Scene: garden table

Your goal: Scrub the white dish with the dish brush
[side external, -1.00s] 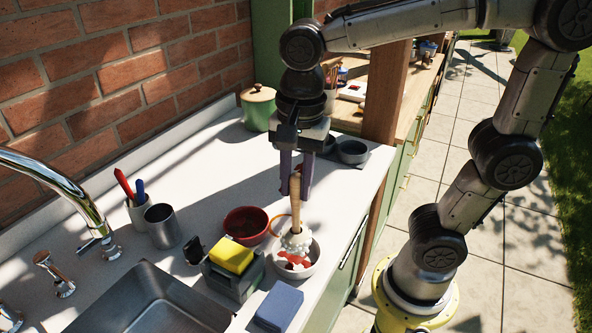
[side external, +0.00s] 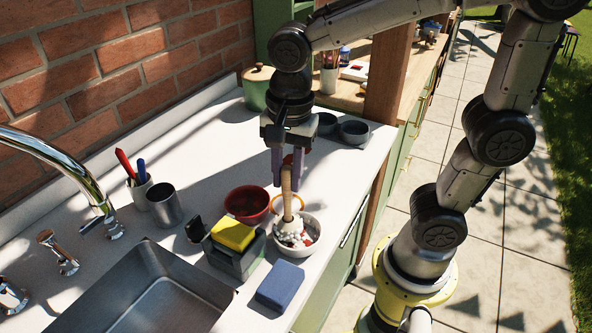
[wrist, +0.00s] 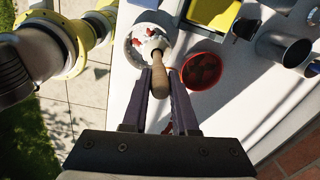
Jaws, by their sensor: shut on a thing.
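The dish brush (side external: 287,195) has a wooden handle and a pale head pointing down. My gripper (side external: 287,182) is shut on the upper part of its handle. The white dish (side external: 316,240) stands near the counter's front edge, with red marks inside. The brush head is inside the dish; whether it touches the bottom is hidden. In the wrist view the brush (wrist: 160,80) runs from between my fingers (wrist: 160,82) into the dish (wrist: 135,58), where red patches show.
A red bowl (side external: 235,205) stands just left of the dish. A grey holder (side external: 238,265) with a yellow sponge (side external: 233,235) and a blue block (side external: 279,286) are close in front. The sink (side external: 150,292) lies to the left.

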